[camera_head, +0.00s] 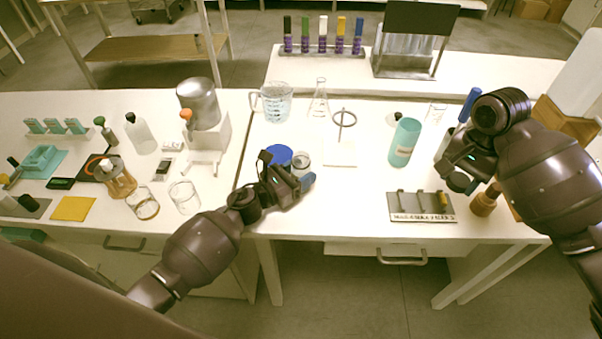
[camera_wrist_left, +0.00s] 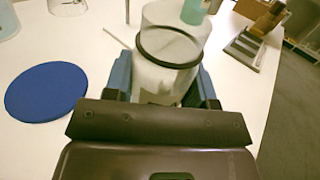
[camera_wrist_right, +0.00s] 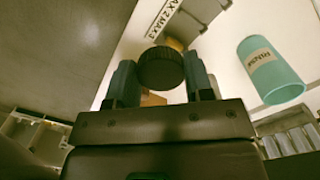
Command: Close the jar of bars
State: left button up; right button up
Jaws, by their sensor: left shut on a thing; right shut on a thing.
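A clear glass jar (camera_wrist_left: 160,78) with a dark ring around its rim stands between the fingers of my left gripper (camera_wrist_left: 165,82), which is shut on it. In the head view the jar (camera_head: 302,159) is at the table's middle, beside my left gripper (camera_head: 290,178). No lid shows on it; its contents are unclear. My right gripper (camera_wrist_right: 161,80) is shut on a round black ridged cap (camera_wrist_right: 161,67). In the head view the cap (camera_head: 459,181) hangs below my right gripper, above the table's right part and well apart from the jar.
A blue disc (camera_wrist_left: 46,92) lies beside the jar. Between the grippers are a stand (camera_head: 341,152), a teal cylinder (camera_head: 404,143) and a grey labelled rack (camera_head: 421,206). A brown container (camera_head: 484,204) stands near my right gripper. The table front between the jar and rack is clear.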

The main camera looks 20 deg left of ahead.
pick_arm(q)
jog(key=shift+r, duration=0.15)
pick_arm(e)
jog(key=shift+r, duration=0.1)
